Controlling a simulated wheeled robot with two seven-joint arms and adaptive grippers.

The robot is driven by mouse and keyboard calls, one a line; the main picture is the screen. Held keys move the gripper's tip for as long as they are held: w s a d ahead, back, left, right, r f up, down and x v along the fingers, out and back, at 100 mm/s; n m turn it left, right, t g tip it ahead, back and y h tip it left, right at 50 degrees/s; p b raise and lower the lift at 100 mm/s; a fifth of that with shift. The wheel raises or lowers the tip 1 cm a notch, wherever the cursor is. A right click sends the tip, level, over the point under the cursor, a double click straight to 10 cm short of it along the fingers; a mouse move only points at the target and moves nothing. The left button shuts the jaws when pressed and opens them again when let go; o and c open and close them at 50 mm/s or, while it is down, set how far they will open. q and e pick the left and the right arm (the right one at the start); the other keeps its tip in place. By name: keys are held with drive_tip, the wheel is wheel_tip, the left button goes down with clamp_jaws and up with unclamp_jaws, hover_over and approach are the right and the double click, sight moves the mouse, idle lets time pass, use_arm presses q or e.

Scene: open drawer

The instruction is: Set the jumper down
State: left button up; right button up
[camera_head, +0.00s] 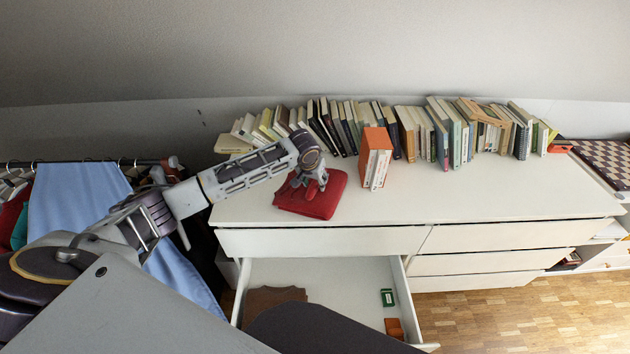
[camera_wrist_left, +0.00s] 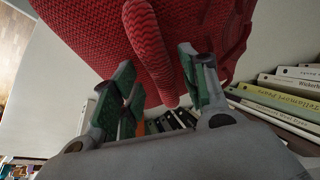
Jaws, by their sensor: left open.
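The red knitted jumper (camera_head: 318,201) lies folded on the white dresser top, left of the orange book block. My left gripper (camera_head: 309,184) is over its back left part. In the left wrist view the jumper (camera_wrist_left: 85,30) fills the top of the picture, and a rounded fold of it hangs between the fingers. The fingers of the left gripper (camera_wrist_left: 160,88) stand apart on either side of that fold. Whether they touch the knit is hard to tell. My right gripper is not in view.
The dresser top (camera_head: 480,195) is clear on the right. A row of books (camera_head: 345,125) runs along the back, and an orange-backed book block (camera_head: 376,157) stands near the jumper. An open drawer (camera_head: 345,275) below holds a brown cloth (camera_head: 270,300) and small boxes. Clothes hang at left.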

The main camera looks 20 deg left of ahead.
use_arm(q)
drive_tip(key=v, duration=1.2)
idle(0.9)
idle(0.7)
